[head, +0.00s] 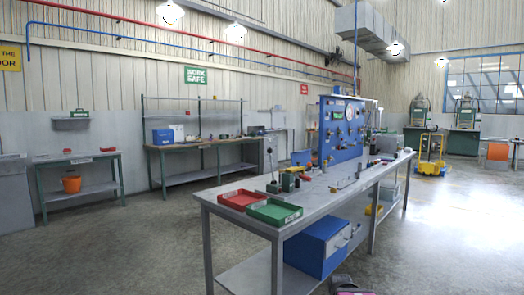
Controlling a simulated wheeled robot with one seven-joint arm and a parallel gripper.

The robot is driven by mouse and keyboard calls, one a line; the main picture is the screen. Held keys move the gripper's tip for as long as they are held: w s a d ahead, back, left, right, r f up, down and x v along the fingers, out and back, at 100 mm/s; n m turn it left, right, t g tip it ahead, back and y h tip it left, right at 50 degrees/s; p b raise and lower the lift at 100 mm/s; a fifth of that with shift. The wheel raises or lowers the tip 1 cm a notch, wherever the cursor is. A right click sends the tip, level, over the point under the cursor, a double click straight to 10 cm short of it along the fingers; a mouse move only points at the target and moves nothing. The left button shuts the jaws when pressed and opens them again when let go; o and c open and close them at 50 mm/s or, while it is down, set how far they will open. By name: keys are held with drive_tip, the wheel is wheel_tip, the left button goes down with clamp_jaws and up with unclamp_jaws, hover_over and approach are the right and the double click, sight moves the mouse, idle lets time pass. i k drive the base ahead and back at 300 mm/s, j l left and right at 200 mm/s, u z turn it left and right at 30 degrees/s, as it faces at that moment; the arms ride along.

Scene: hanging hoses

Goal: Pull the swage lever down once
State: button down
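A small bench tool (273,186) stands on the near part of the grey workbench (330,190), just behind the red and green trays. A thin lever (270,162) rises from it, nearly upright, with a dark knob at its top. It looks like the swage lever, but it is too small to be sure. Beside it on the right is a green tool (290,181) with a yellow and red handle lying over it. No gripper fingers show. A dark shape with some pink at the bottom edge may be part of my arm.
A red tray (243,194) and a green tray (285,219) lie at the bench's near end. A blue gauge panel (341,140) stands farther back on it. A blue case (318,247) sits on the lower shelf.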

sight(270, 150)
drive_tip(key=i+j, duration=0.2)
drive_tip(key=j, duration=0.4)
drive_tip(key=i+j+u, duration=0.1)
drive_tip(key=j, duration=0.5)
drive_tip(key=i+j, duration=0.3)
drive_tip(key=j, duration=0.3)
drive_tip(key=i+j+u, duration=0.1)
drive_tip(key=j, duration=0.45)
drive_tip(key=i+j, duration=0.3)
drive_tip(key=j, duration=0.3)
drive_tip(key=i+j+u, duration=0.15)
drive_tip(key=j, duration=0.4)
drive_tip(key=i+j, duration=0.35)
drive_tip(key=j, duration=0.2)
drive_tip(key=i+j+u, duration=0.1)
drive_tip(key=i+j, duration=0.15)
drive_tip(key=j, duration=0.25)
